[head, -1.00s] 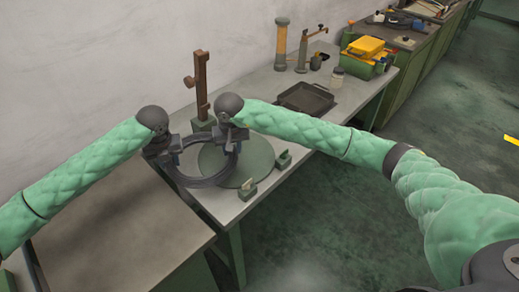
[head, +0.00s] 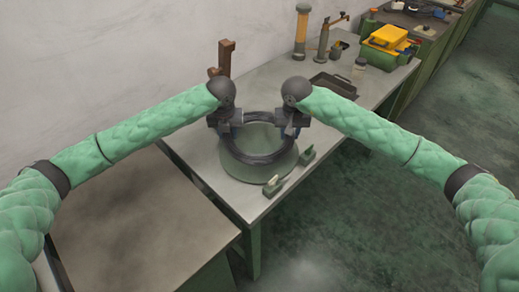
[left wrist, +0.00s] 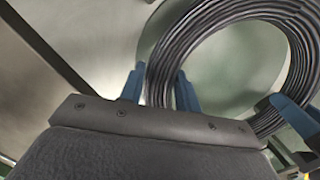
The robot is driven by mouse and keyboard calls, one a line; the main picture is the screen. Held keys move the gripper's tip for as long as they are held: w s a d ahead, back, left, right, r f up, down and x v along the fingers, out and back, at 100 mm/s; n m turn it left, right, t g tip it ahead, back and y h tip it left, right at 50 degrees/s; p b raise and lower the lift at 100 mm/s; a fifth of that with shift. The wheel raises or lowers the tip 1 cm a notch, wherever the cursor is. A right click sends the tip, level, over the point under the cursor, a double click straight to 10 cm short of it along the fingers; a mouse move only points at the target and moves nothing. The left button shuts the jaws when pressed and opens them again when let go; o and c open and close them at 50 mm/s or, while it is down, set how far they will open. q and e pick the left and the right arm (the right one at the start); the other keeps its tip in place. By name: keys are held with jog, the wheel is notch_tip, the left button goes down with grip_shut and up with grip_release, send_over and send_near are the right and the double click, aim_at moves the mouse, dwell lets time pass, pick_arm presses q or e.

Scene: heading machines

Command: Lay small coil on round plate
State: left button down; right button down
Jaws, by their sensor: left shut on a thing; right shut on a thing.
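The small coil (head: 256,159) is a dark ring of several wire strands over the round plate (head: 262,176), a flat grey-green disc on the table. My left gripper (head: 227,128) is shut on the coil's left side, and my right gripper (head: 290,126) is shut on its right side. In the left wrist view the coil (left wrist: 168,62) passes between the blue fingers of my left gripper (left wrist: 160,90), and my right gripper (left wrist: 290,115) holds the far side. The round plate (left wrist: 235,60) shows through the ring. I cannot tell whether the coil touches the plate.
Small green blocks (head: 307,155) stand at the plate's front right edge. A brown upright post (head: 226,60) stands behind the coil. A black tray (head: 335,85), a jar (head: 359,68) and a yellow-green box (head: 386,45) are farther back. The table at front left (head: 130,220) is clear.

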pick_arm(q)
jog(key=shift+a+f+b, duration=0.15)
jog(key=shift+f+b, duration=0.1)
jog(key=shift+b, duration=0.1)
pick_arm(e)
jog(key=shift+d+f, duration=0.15)
jog(key=shift+f, duration=0.15)
